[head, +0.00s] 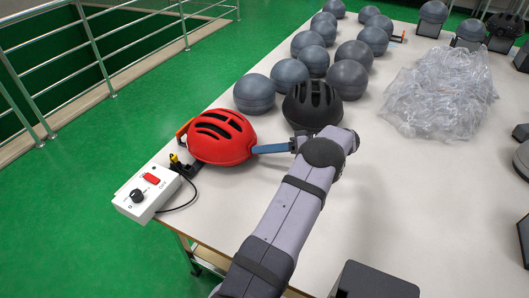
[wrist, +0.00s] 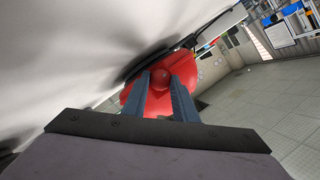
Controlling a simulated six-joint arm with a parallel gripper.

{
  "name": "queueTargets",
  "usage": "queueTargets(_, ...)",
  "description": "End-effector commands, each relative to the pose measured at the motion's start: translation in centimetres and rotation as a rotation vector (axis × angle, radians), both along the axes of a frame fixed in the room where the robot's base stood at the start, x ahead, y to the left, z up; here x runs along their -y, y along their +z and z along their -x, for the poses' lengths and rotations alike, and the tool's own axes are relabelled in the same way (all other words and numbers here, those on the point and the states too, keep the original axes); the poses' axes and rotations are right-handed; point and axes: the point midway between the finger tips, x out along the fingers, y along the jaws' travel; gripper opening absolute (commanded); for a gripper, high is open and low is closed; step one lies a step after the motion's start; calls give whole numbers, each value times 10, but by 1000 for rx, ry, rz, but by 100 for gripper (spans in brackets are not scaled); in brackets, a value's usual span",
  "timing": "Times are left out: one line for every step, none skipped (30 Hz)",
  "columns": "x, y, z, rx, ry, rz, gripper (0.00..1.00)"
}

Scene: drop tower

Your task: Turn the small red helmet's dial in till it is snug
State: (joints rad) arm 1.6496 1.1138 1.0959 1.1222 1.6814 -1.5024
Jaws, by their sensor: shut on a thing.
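The red helmet (head: 222,148) with black vents sits near the left edge of the table, next to a small black block. Its red shell also shows in the wrist view (wrist: 135,97). My gripper (head: 256,149) reaches the helmet's right side, with its blue fingers low against the rim. In the wrist view a round, dark red dial (wrist: 160,79) lies between the fingertips, and the fingers are shut on it. The head view hides the dial behind the fingers and shell. How snug the helmet is cannot be told.
A white control box (head: 147,192) with a red switch and black knob stands at the table's left edge, its cable near the helmet. A black helmet (head: 312,105) and several grey balls (head: 254,93) stand behind. Clear plastic wrap (head: 440,92) lies right.

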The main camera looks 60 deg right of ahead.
Motion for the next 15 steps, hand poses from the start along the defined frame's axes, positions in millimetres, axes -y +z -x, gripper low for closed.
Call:
queueTargets(0,0,0,1,0,-4,3)
queueTargets(0,0,0,1,-1,-5,3)
queueTargets(0,0,0,1,0,-7,3)
queueTargets(0,0,0,1,0,-7,3)
queueTargets(0,0,0,1,0,-7,3)
queueTargets(0,1,0,2,-1,-7,3)
queueTargets(0,1,0,2,-1,-7,3)
queueTargets(0,1,0,2,-1,-7,3)
queueTargets(0,1,0,2,-1,-7,3)
queueTargets(0,1,0,2,-1,-6,3)
queueTargets(0,1,0,2,-1,-6,3)
queueTargets(0,1,0,2,-1,-6,30)
queueTargets(0,1,0,1,-1,-5,38)
queueTargets(0,1,0,1,-1,-5,45)
queueTargets(0,1,0,1,-1,-5,45)
